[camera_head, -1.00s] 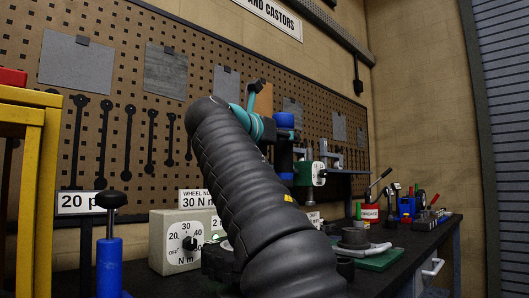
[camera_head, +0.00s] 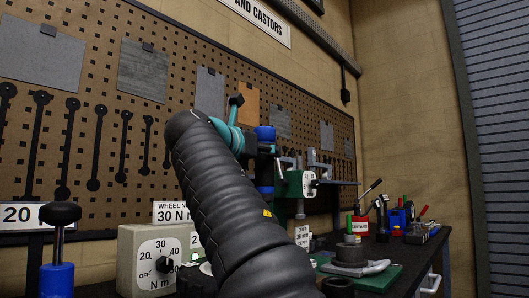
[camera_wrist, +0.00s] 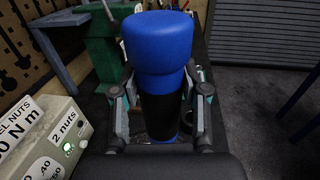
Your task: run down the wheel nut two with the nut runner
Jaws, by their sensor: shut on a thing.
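The nut runner (camera_wrist: 157,52) is an upright tool with a blue cap and a black body. My gripper (camera_wrist: 160,105) is shut around its body, one finger on each side. In the head view the nut runner (camera_head: 265,134) shows beyond my dark arm, and my gripper (camera_head: 243,142) is mostly hidden. The grey control box (camera_head: 147,255) has a dial in N m and a sign reading wheel nuts, 30 N m. In the wrist view the box (camera_wrist: 45,140) shows a "2 nuts" label and a lit green lamp. The nut runner's lower end and wheel nut two are hidden.
A green machine (camera_head: 299,185) stands behind the nut runner. A round grey part (camera_head: 350,252) sits on a green plate (camera_head: 385,280) at the right. A blue post with a black knob (camera_head: 59,250) stands at front left. A red tin (camera_head: 359,227) and small tools are at the bench's far end.

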